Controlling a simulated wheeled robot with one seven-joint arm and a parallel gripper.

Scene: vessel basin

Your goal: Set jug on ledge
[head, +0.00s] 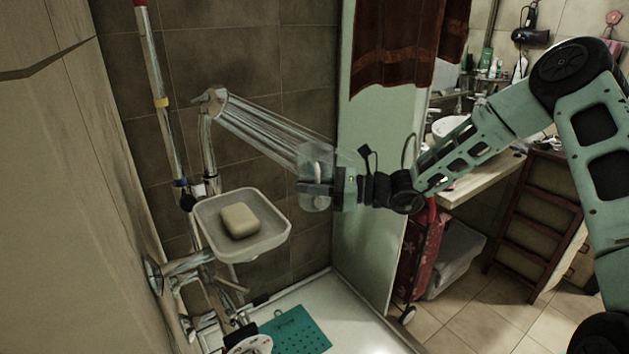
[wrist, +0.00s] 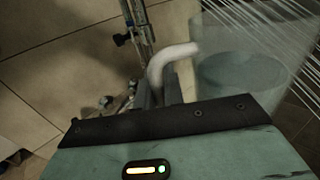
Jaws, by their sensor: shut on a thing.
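The jug (head: 315,160) is clear, with a white handle, and is held up in the shower spray. In the wrist view the jug (wrist: 240,75) is at the upper right, with a blue-grey round surface inside; I cannot tell whether that is water or its base. My gripper (head: 322,188) is shut on the jug's handle, which also shows in the wrist view (wrist: 168,62). The fingers partly hide the jug in the head view. I cannot tell which surface is the ledge; a pale counter (head: 488,178) stands at the right behind my arm.
The shower head (head: 216,100) sprays toward the jug. A soap dish (head: 270,243) with a soap bar (head: 240,220) is at lower left. A pale green panel (head: 370,235) stands behind my gripper. A teal mat (head: 297,333) lies on the shower floor. A red trolley bag (head: 420,252) is beside the panel.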

